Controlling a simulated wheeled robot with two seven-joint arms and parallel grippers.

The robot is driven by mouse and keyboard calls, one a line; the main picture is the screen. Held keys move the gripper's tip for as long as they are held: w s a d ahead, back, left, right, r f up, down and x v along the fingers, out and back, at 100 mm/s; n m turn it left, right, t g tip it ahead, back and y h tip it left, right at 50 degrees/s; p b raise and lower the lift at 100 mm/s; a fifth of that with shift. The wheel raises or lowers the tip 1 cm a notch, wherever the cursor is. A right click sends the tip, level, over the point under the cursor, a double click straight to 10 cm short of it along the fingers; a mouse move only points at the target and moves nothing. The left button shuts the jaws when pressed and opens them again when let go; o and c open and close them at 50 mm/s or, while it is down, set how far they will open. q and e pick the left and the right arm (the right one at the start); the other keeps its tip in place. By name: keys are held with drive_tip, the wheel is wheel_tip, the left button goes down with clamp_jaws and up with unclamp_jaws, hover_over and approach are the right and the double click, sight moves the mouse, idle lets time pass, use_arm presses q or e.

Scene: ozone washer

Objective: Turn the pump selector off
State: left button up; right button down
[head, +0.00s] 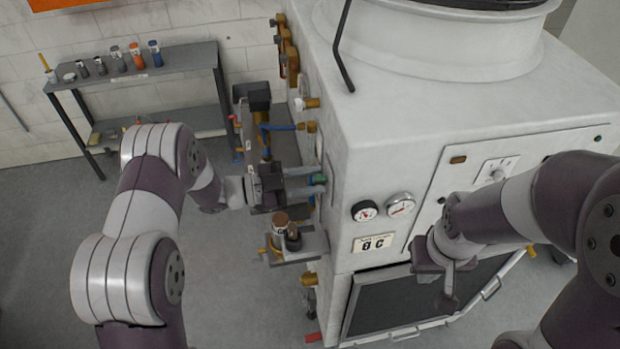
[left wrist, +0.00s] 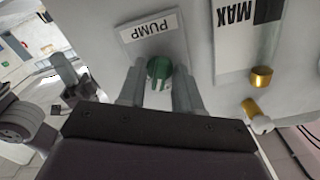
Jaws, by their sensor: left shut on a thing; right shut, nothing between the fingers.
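The green pump selector knob (left wrist: 158,70) sits on the white machine's side panel, under a label reading PUMP (left wrist: 152,30). My left gripper (left wrist: 160,88) has its two fingers on either side of the knob and is shut on it. In the head view my left gripper (head: 318,184) reaches the machine's left side, and a bit of the green knob (head: 319,179) shows between the fingertips. My right gripper (head: 447,285) is shut and empty, in front of the machine's lower front.
The white machine (head: 400,110) carries two round gauges (head: 365,211) and a dial (head: 497,174) on its front. Brass valves and pipes (head: 290,60) line its left side near my left gripper. A grey shelf (head: 185,62) with small bottles stands at the back left. Open floor lies at left.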

use_arm(q)
drive_tip(key=n+p, duration=0.1)
drive_tip(key=n, duration=0.4)
drive_tip(key=shift+f+n, duration=0.1)
drive_tip(key=shift+n, duration=0.2)
idle(0.4)
drive_tip(key=o, duration=0.7)
drive_tip(key=b+v, duration=0.4)
drive_tip(key=v, duration=0.8)
drive_tip(key=shift+a, duration=0.35)
drive_tip(key=shift+s, duration=0.1)
